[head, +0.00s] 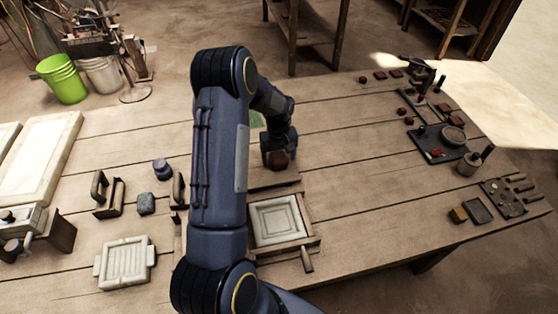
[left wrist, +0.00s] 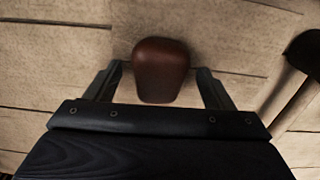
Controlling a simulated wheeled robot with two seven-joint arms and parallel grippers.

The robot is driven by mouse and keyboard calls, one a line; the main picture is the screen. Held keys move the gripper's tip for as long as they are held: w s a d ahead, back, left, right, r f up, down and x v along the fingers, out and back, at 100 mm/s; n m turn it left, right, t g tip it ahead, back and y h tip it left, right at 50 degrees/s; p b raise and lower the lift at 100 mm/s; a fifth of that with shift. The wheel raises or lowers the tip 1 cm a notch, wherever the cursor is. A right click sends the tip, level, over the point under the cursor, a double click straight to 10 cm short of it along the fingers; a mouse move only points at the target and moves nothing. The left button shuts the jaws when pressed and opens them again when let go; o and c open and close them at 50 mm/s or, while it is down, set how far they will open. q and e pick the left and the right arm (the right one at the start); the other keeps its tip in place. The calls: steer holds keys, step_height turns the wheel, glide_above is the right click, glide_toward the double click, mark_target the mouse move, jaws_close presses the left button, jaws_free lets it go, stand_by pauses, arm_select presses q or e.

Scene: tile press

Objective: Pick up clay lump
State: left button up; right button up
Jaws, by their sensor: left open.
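The clay lump (left wrist: 160,68) is a reddish-brown rounded block on the wooden table. In the left wrist view it stands between the two fingers of my left gripper (left wrist: 160,84), with a gap showing on each side. In the head view only a small dark part of the lump (head: 279,160) shows under my left gripper (head: 279,150), and my arm hides much of the area around it. The left gripper is open and points down at the lump. My right gripper is not in either view.
A square press frame (head: 308,243) with a pale tile mould (head: 278,220) lies just in front of the lump. A grey stone block (head: 146,204) and a small dark jar (head: 162,169) stand to the left. The table's right middle (head: 355,175) is clear.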

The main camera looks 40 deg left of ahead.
arm_select(q)
steer(key=c, duration=1.2)
steer(key=shift+c, duration=0.3)
steer(key=shift+r, duration=0.15)
